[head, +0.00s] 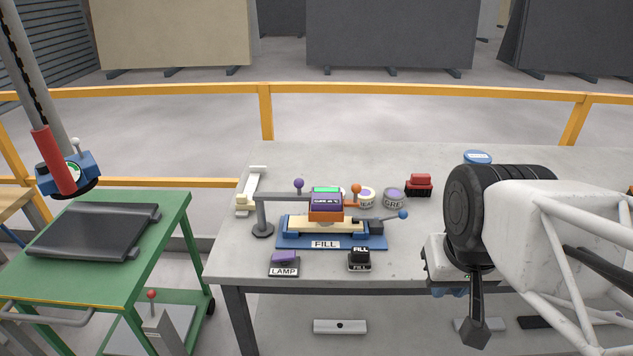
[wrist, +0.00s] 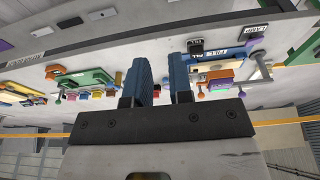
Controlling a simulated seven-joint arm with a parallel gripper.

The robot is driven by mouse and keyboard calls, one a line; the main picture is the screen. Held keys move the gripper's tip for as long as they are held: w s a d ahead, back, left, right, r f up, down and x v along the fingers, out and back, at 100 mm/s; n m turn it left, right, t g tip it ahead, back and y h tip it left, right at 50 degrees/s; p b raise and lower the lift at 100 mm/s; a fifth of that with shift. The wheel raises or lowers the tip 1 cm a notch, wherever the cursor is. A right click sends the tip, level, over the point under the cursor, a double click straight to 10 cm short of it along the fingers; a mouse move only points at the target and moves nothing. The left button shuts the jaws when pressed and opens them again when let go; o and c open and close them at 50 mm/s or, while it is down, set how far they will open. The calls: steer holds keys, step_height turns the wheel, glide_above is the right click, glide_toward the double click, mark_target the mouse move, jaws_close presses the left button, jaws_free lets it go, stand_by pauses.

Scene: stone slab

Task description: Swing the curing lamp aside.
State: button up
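The curing lamp has a grey post (head: 262,220) on a round base. An orange knob (head: 356,188) stands at the head's right side. The post also shows, upside down, in the wrist view (wrist: 262,64). My gripper (wrist: 161,66) is open, with a clear gap between its blue fingers and nothing between them. In the head view it is right of the lamp, largely hidden behind my wrist.
Tins, including a grey one (head: 394,198), and a red block (head: 419,185) stand behind. A green cart (head: 185,205) stands left.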

steer(key=shift+w, duration=0.2)
steer(key=shift+c, duration=1.1)
steer(key=shift+w+a, duration=0.15)
steer(key=shift+w, duration=0.05)
jaws_close()
steer(key=w+a+f+t, duration=0.1)
steer(key=w+a+f, duration=0.1)
steer(key=w+a, duration=0.7)
steer(key=w+a+f, duration=0.1)
steer(key=w+a, duration=0.9)
steer(key=w, duration=0.7)
steer(key=shift+w+a+f+t, duration=0.25)
steer(key=shift+w+f+t, duration=0.05)
steer(key=shift+f+t, duration=0.1)
